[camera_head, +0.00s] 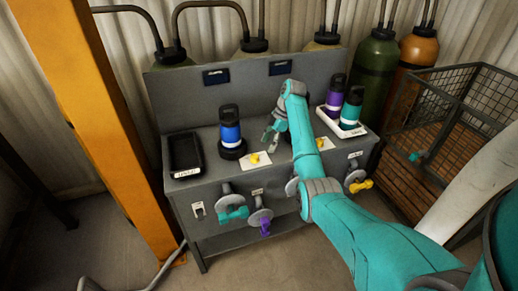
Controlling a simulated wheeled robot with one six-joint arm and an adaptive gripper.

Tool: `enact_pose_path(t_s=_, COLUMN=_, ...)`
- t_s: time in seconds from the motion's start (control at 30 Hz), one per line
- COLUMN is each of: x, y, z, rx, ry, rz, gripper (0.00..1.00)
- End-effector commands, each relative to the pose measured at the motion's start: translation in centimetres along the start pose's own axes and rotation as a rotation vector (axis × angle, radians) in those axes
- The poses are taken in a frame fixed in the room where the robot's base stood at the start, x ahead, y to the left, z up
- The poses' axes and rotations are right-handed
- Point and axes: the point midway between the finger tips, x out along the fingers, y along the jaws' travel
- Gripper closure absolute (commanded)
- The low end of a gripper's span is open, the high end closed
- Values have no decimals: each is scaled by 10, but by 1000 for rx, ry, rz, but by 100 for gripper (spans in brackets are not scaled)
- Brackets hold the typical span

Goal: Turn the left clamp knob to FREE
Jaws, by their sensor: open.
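A small yellow knob (254,159) sits on a white plate on the bench top, left of my arm. A second white plate with some yellow (322,143) shows right of my arm, partly hidden by it. I cannot read which positions they are set to. My gripper (269,136) is open and empty, pointing down above the bench top. It is just above and to the right of the left yellow knob in the picture, apart from it as far as I can see.
A blue-banded canister (230,130) stands left of my gripper, and a black tray (185,154) lies farther left. Purple (334,95) and teal (351,108) canisters stand in a white tray at right. Teal (233,213), purple (264,226) and yellow (361,186) handles stick out from the bench front.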

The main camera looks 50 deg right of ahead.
Motion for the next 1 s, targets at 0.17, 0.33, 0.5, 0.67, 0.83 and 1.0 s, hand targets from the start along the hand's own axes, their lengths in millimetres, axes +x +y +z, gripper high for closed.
enact_pose_path(t_s=0.17, x=-16, y=1, z=36, rx=3, ry=-1, rz=2, gripper=40)
enact_pose_path(t_s=0.33, x=-26, y=1, z=61, rx=0, ry=0, rz=0, gripper=40)
enact_pose_path(t_s=0.5, x=-31, y=1, z=74, rx=-1, ry=0, rz=1, gripper=40)
enact_pose_path(t_s=0.67, x=-33, y=1, z=78, rx=-2, ry=0, rz=1, gripper=40)
enact_pose_path(t_s=0.83, x=-33, y=1, z=78, rx=-2, ry=0, rz=1, gripper=40)
enact_pose_path(t_s=1.0, x=-33, y=1, z=78, rx=-2, ry=0, rz=1, gripper=40)
